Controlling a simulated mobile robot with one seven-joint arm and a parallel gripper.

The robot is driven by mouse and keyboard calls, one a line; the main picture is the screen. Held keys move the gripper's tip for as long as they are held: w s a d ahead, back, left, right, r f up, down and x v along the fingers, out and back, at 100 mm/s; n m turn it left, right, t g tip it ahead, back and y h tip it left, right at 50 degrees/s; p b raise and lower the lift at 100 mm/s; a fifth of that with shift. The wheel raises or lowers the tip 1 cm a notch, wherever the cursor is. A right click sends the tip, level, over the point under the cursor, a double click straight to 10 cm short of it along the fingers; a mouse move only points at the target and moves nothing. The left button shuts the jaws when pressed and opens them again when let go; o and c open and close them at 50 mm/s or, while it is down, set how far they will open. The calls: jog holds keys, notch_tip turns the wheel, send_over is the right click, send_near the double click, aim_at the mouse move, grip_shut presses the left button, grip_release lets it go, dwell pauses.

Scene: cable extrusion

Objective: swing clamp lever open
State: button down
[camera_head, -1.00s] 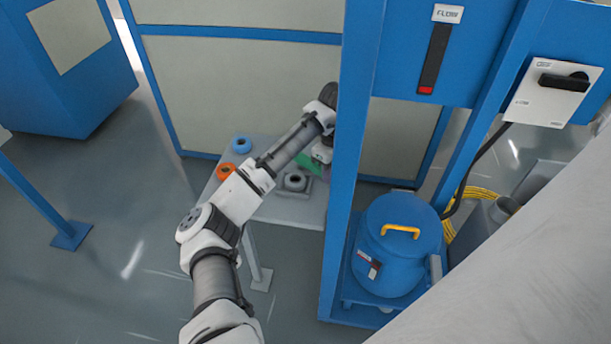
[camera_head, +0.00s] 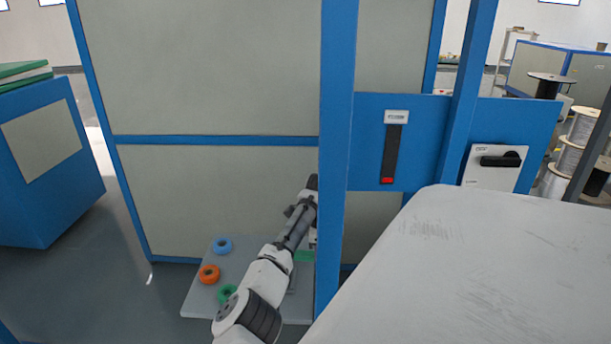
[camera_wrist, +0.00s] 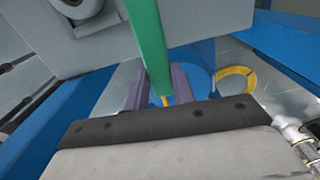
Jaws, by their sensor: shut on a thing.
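In the wrist view, my gripper (camera_wrist: 157,88) has its two purple-grey fingers on either side of a long green bar (camera_wrist: 147,35). It is shut on this bar, which runs up out of the top of the picture. The bar may be the clamp lever, but I cannot tell for certain. A grey machine body (camera_wrist: 65,35) with a round fitting is to the left of the bar. In the head view, my arm reaches to the blue post, and the post hides my gripper and what it holds.
A blue post (camera_head: 336,130) stands beside my arm. A low grey table (camera_head: 205,300) holds blue (camera_head: 222,246), orange (camera_head: 209,274) and green (camera_head: 227,293) rings. A large light grey surface (camera_head: 470,270) fills the lower right. A yellow coil (camera_wrist: 235,78) and blue drum (camera_wrist: 192,82) lie beyond my fingers.

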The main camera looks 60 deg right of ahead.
jog(key=shift+w+d+n, duration=0.2)
jog(key=shift+d+n, duration=0.05)
jog(key=shift+n, duration=0.05)
jog(key=shift+r, duration=0.1)
jog(key=c, duration=1.2)
grip_release()
jog(key=shift+o, duration=0.2)
notch_tip(320, 180, up, 12)
jog(key=b, duration=0.3)
